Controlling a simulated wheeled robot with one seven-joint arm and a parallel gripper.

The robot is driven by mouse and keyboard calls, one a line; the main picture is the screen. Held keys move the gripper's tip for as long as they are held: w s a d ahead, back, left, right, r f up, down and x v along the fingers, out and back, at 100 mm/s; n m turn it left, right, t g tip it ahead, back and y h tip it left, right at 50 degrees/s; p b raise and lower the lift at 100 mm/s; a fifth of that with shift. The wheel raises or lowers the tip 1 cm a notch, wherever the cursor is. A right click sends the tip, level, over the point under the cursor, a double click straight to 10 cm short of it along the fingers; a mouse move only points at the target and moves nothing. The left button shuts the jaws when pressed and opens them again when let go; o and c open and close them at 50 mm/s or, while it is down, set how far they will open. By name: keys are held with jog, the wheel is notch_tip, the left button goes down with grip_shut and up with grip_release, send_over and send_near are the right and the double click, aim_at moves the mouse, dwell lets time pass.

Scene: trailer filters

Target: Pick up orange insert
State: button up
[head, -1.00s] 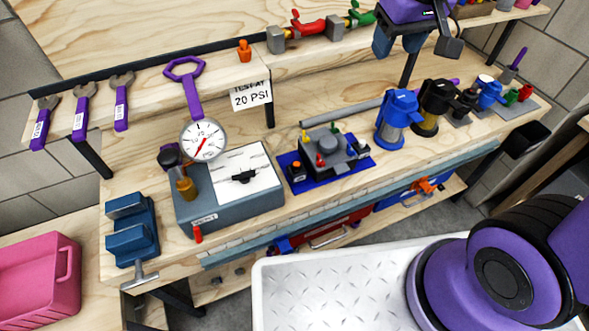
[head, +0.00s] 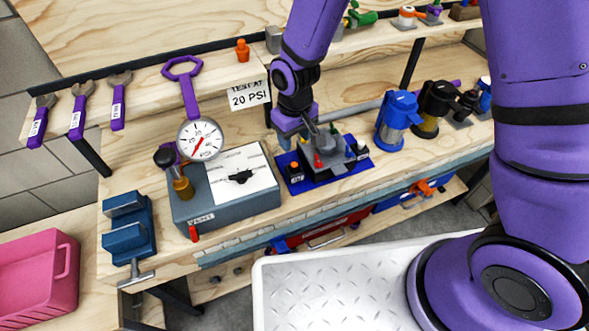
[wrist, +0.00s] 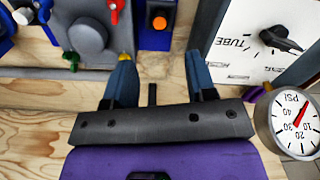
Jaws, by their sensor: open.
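A small orange round piece (head: 294,165) sits in a dark holder at the left end of the blue mat (head: 318,182). In the wrist view the orange piece (wrist: 159,22) lies ahead of my fingertips, roughly in line with the gap between them. My gripper (head: 306,134) hangs over the back of the mat in the head view. Its two blue fingers (wrist: 158,55) are apart with nothing between them. Another small orange piece (head: 242,50) stands on the upper shelf. I cannot tell from looks alone which one is the insert.
A grey fixture (head: 325,155) with red, green and yellow knobs stands beside the orange piece. A grey test box (head: 228,188) with a pressure gauge (head: 200,139) is to the left. A blue-topped filter (head: 398,118) stands to the right. The shelf edge is close behind my gripper.

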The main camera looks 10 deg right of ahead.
aim_at(295, 165)
jog(key=shift+f, duration=5.2)
grip_shut()
